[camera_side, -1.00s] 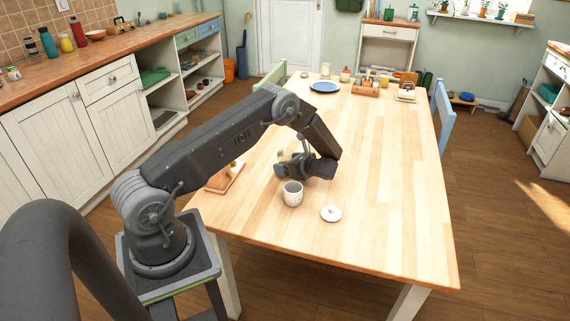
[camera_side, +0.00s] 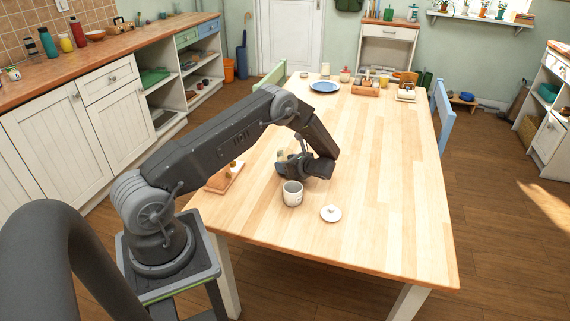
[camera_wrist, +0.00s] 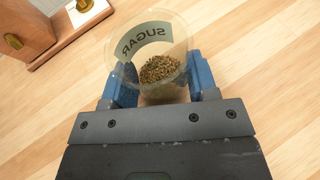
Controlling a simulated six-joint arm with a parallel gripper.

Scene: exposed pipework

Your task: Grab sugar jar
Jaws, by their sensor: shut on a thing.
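The sugar jar (camera_wrist: 152,50) is a clear, open-topped jar with a grey-green "SUGAR" label and brown grains inside. In the wrist view it sits between the two blue fingers of my gripper (camera_wrist: 164,83), which are shut on its sides. In the side view my gripper (camera_side: 290,162) is low over the near part of the table, and the jar is mostly hidden behind it. I cannot tell whether the jar's base touches the table. A white round lid (camera_side: 330,213) with a knob lies on the table, apart from the jar.
A wooden board (camera_side: 224,178) with small items lies to the left. A blue plate (camera_side: 324,87) and several other things stand at the far end. The table's right side is clear.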

